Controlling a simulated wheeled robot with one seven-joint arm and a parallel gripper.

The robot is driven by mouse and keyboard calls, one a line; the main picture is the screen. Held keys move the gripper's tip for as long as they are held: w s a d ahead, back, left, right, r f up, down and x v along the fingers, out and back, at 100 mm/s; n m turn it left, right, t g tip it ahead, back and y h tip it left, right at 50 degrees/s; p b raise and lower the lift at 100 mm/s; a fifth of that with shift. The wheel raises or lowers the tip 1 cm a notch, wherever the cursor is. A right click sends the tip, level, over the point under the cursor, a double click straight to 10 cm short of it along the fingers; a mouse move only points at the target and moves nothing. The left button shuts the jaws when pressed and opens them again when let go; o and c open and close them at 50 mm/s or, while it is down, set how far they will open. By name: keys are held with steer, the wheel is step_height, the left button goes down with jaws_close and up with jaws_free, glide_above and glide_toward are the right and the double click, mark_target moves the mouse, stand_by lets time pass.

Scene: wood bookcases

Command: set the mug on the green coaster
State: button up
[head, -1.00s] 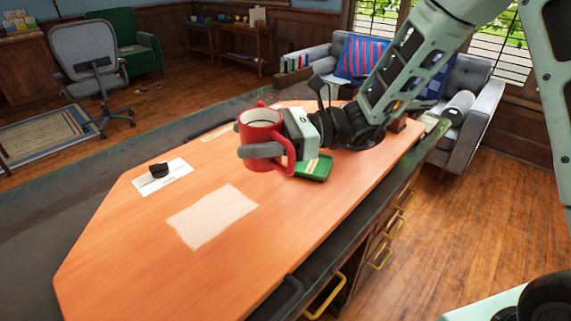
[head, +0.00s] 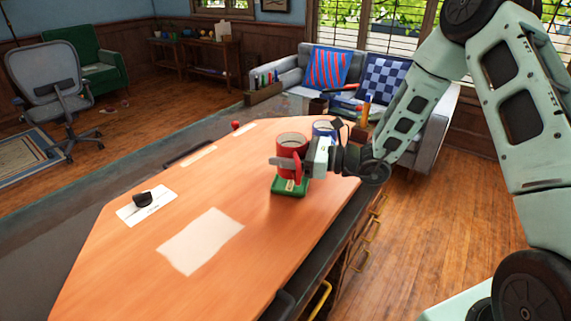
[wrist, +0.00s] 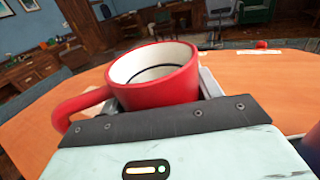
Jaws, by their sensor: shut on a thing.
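A red mug (head: 291,143) is upright between the fingers of my gripper (head: 287,163), which is shut on it. In the wrist view the mug (wrist: 155,85) shows its white inside, with the handle to the left. The green coaster (head: 297,190) lies on the orange desk right below the mug in the head view, partly hidden by the mug and gripper. I cannot tell whether the mug's base touches it. The coaster is out of sight in the wrist view.
A blue mug (head: 325,127) stands close behind my gripper. A small red object (head: 236,125) is at the desk's far edge. A white sheet (head: 201,241) and a card with a black object (head: 142,199) lie to the left. The desk's near left is clear.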

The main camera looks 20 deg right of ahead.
steer(key=shift+f, duration=1.65)
steer(key=shift+f, duration=0.15)
steer(key=o, duration=1.2)
steer(key=shift+c, duration=0.2)
steer(key=shift+r, duration=0.2)
steer(key=b+v, duration=0.1)
steer(key=v, duration=1.1)
steer(key=shift+f+b, duration=0.1)
steer(key=shift+b, duration=0.3)
